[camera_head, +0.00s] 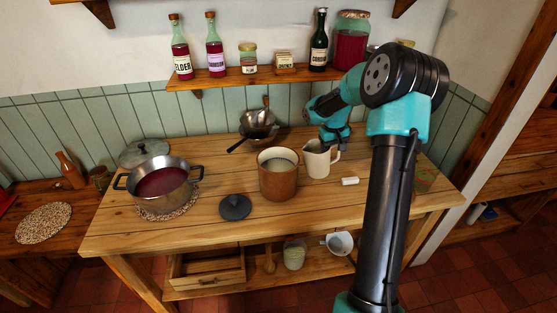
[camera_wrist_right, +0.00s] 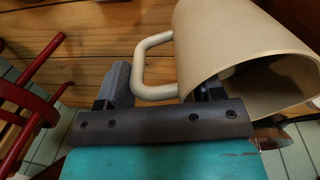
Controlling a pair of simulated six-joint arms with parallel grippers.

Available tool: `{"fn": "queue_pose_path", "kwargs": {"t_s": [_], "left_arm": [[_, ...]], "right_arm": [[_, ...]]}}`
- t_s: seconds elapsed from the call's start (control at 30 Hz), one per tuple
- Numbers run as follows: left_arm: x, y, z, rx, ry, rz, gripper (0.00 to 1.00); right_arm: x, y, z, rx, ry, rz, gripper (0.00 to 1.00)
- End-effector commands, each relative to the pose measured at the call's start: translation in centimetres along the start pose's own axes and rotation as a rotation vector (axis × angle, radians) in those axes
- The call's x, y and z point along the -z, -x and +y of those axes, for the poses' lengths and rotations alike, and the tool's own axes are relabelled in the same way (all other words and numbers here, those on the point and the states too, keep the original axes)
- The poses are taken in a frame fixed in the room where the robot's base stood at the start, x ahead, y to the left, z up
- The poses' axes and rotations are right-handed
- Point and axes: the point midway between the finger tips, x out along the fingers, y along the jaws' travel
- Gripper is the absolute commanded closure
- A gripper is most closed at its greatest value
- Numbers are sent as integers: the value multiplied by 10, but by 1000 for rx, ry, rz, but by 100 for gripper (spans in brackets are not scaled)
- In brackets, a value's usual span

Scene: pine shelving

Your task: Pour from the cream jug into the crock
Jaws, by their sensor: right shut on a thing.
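The cream jug (camera_head: 316,162) is pale beige and stands about upright just right of the crock, with its handle to the right. My right gripper (camera_head: 336,138) is at the handle side and shut on it. In the right wrist view, the jug (camera_wrist_right: 225,50) fills the upper right, and its handle lies between the fingers of my gripper (camera_wrist_right: 160,90). I cannot tell whether the jug touches the table. The crock (camera_head: 278,182) is brown, upright and open, with something pale inside. The inside of the jug is mostly hidden. My left gripper is not in view.
A pot of dark red liquid (camera_head: 165,166) stands on a mat at left. A dark lid (camera_head: 235,207) lies left of the crock, and a small pan (camera_head: 257,130) is behind it. A white block (camera_head: 349,181) lies right of the jug. Bottles (camera_head: 215,52) line the shelf (camera_head: 235,78).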

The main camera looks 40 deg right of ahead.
Motion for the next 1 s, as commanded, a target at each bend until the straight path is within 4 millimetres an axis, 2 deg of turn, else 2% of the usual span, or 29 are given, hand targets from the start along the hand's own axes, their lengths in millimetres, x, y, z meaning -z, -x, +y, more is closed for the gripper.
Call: {"fn": "queue_pose_path", "kwargs": {"t_s": [0.6,1.0], "left_arm": [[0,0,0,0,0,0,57],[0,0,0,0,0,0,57]], "right_arm": [[7,-13,-2,114,12,4,98],[7,-13,-3,119,13,4,98]]}}
